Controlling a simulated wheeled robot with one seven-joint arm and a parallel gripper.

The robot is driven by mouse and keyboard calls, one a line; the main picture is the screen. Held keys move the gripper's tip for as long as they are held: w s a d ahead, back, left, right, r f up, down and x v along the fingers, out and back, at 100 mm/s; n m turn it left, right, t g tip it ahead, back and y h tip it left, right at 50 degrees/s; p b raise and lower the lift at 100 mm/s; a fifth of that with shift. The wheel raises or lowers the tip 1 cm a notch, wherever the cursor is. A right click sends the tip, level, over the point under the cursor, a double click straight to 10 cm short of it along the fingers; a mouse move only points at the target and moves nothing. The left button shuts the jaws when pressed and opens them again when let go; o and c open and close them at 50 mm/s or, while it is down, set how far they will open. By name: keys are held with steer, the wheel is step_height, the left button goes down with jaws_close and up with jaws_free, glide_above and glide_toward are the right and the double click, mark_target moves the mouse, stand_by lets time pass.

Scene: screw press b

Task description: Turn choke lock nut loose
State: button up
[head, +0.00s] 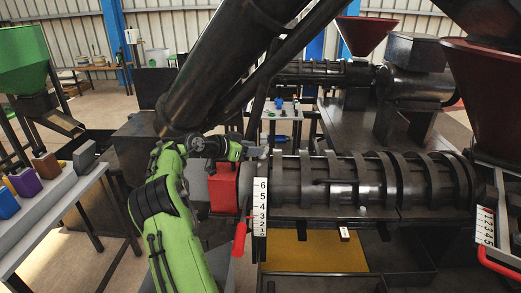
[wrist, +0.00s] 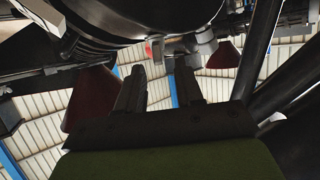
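My gripper (head: 258,152) is at the left end of the black ribbed press barrel (head: 340,183), just above the red block (head: 223,187). In the wrist view my gripper (wrist: 160,80) points upward with its two dark fingers apart and nothing visible between them. A small grey rounded fitting (wrist: 205,42) shows beyond the fingertips, near the right finger, under a large dark cylinder (wrist: 145,15). I cannot tell whether this fitting is the choke lock nut, and I cannot clearly pick out the nut in the head view.
A white numbered scale (head: 260,206) stands right of the red block, with a red handle (head: 240,238) below it. A thick black slanted tube (head: 220,70) hangs above my arm. A bench with coloured blocks (head: 46,165) is at left. A yellow panel (head: 310,250) lies under the barrel.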

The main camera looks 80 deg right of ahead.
steer(key=x, duration=0.4)
steer(key=shift+s+d, duration=0.1)
jaws_close()
